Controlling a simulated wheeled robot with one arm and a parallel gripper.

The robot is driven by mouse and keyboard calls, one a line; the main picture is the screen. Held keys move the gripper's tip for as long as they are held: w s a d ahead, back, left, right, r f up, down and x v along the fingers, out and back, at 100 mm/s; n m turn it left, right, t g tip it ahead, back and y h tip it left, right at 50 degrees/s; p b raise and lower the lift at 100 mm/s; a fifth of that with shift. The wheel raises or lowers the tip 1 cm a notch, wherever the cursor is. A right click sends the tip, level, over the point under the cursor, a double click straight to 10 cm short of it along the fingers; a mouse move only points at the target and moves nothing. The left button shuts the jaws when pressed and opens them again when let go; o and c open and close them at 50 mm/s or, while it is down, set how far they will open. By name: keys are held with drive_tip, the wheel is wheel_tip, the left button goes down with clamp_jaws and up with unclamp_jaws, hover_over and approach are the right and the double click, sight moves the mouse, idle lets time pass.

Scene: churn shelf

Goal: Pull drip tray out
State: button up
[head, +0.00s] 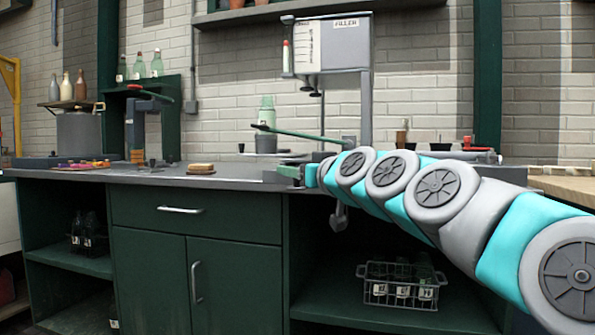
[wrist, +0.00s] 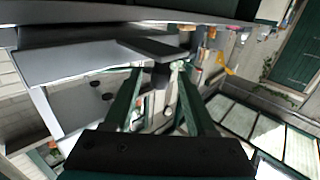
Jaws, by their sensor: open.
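My gripper (head: 297,172) is at the counter's front edge below the filler (head: 340,45), reached in from the right. In the wrist view its two green fingers stand apart, with the gripper (wrist: 160,72) open. A flat grey plate (wrist: 150,48), which looks like the drip tray, juts out just beyond the fingertips. A dark stub on it shows between the fingers; I cannot tell whether they touch it. In the head view my arm and gripper hide most of the tray area.
A green bottle (head: 266,111) stands over a grey cup under the filler. A long green lever (head: 290,132) crosses there. A brush (head: 201,169) lies on the counter (head: 228,178) to the left. A bottle crate (head: 400,291) sits on the shelf below.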

drive_tip(key=shift+s+d, duration=0.1)
drive_tip(key=v, duration=0.7)
drive_tip(key=shift+s+d, duration=0.15)
drive_tip(key=shift+s, duration=0.1)
